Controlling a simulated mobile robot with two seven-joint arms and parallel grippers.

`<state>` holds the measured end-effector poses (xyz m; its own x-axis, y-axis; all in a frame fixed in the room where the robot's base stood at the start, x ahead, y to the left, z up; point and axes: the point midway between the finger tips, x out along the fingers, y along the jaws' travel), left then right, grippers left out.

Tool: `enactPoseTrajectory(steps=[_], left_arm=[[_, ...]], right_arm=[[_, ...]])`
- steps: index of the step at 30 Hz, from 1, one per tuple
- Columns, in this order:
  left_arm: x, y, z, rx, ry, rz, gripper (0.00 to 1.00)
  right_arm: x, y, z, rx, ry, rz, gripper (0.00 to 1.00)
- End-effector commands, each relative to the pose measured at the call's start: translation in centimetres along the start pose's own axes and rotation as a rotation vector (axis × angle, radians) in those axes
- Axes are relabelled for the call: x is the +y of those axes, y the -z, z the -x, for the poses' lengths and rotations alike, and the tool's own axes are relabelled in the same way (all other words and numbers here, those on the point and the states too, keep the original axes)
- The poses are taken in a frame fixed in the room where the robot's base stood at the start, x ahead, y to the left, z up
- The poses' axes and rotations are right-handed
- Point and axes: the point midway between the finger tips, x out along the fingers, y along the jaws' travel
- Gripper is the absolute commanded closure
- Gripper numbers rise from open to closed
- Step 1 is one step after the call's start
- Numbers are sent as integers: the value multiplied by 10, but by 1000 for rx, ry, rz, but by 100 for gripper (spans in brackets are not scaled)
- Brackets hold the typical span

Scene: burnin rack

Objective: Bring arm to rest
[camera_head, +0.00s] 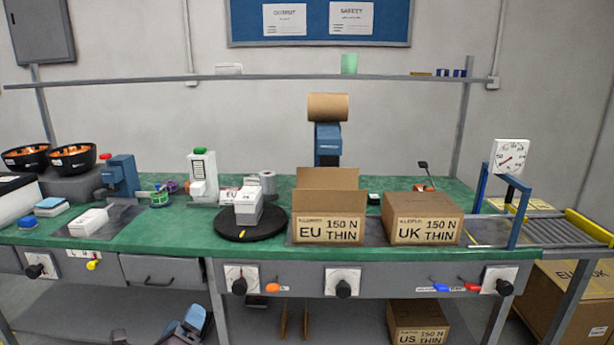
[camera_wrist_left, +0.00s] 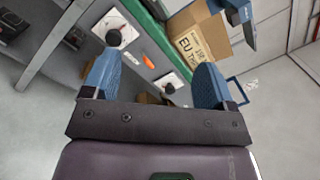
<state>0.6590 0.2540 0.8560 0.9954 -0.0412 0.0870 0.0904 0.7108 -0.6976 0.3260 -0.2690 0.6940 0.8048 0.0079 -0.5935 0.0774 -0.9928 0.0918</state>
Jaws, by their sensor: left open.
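My left gripper (camera_head: 186,325) shows at the bottom of the head view, below and in front of the bench's front edge. In the left wrist view my left gripper (camera_wrist_left: 157,76) has its two blue fingers wide apart, with nothing between them. The wrist view is tilted; the bench front and its knobs lie beyond the fingertips, apart from them. Most of the left arm is out of the head view. My right gripper is not in view.
The green bench (camera_head: 180,235) spans the view, with knobs along its front panel. An open EU box (camera_head: 328,229) and a closed UK box (camera_head: 423,219) stand on it. A black turntable (camera_head: 250,229) holds a white device. A grey lower shelf (camera_head: 80,318) lies beneath.

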Motion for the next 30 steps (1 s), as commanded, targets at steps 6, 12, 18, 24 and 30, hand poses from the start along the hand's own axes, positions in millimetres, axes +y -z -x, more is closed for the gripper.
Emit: enactPoseTrajectory(steps=[6,12,18,24,30], left_arm=[[77,72,101,80,-246,583,21],[120,114,200,43,-506,1138,21],[138,134,284,-85,-732,1604,21],[140,141,342,-242,-889,1934,21],[123,124,353,-317,-891,2099,21]], right_arm=[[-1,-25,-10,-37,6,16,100],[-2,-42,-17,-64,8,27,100],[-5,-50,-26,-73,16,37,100],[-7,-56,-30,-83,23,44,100],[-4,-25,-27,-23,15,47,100]])
